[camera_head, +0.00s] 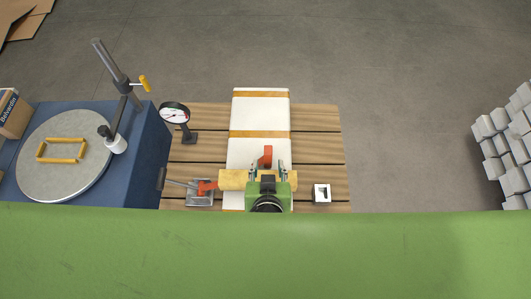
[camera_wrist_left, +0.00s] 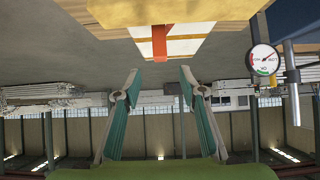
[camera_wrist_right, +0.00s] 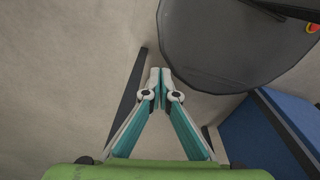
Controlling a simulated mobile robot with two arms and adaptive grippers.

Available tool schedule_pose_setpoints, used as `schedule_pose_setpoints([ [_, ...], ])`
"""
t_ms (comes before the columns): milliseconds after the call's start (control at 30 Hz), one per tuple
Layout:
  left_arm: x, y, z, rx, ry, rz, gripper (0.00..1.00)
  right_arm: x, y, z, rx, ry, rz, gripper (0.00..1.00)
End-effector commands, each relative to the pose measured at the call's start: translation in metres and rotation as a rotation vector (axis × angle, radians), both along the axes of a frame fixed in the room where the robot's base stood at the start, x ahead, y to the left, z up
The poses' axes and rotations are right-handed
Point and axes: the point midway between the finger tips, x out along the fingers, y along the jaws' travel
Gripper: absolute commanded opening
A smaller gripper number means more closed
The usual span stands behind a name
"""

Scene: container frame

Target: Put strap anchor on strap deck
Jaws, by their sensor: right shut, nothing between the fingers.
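My left gripper (camera_head: 268,172) is low over the near part of a white block with orange straps (camera_head: 260,113). Its teal fingers stand apart, with nothing seen between them in the left wrist view (camera_wrist_left: 160,85). A yellow block (camera_head: 232,180) lies crosswise under the fingers, partly hidden by my gripper. An upright red-orange piece (camera_head: 265,155) shows just beyond the fingertips; it also shows in the left wrist view (camera_wrist_left: 159,43). I cannot tell which of these is the strap anchor. My right gripper (camera_wrist_right: 160,75) is shut and empty in the right wrist view, off the head view.
The wooden slatted deck (camera_head: 320,135) carries a dial gauge (camera_head: 174,112), a metal tray with a red-orange part (camera_head: 200,193), and a black-and-white cube (camera_head: 321,193). A blue bench (camera_head: 145,150) with a round plate stands left. Grey blocks (camera_head: 505,140) are stacked at right.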

Motion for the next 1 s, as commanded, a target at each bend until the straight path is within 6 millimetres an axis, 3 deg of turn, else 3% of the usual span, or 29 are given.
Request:
schedule_pose_setpoints([
  [100, 0.021, 0.001, -0.011, 0.004, -0.003, -0.001, 0.38, -0.012, -0.001, 0.007, -0.002, 0.018, 0.000, 0.00],
  [200, 0.031, 0.000, -0.021, 0.003, -0.001, -0.001, 0.38, -0.012, -0.002, 0.009, -0.003, 0.018, 0.001, 0.00],
  [533, 0.048, 0.001, -0.032, 0.005, -0.001, -0.001, 0.38, 0.014, -0.003, 0.020, -0.003, -0.019, 0.002, 0.00],
  [700, 0.066, 0.001, -0.042, 0.005, -0.002, -0.001, 0.38, 0.011, -0.003, 0.033, -0.003, -0.016, 0.002, 0.00],
  [1000, 0.081, 0.001, -0.059, 0.002, 0.000, -0.001, 0.38, 0.004, -0.004, 0.035, -0.004, -0.005, 0.002, 0.00],
])
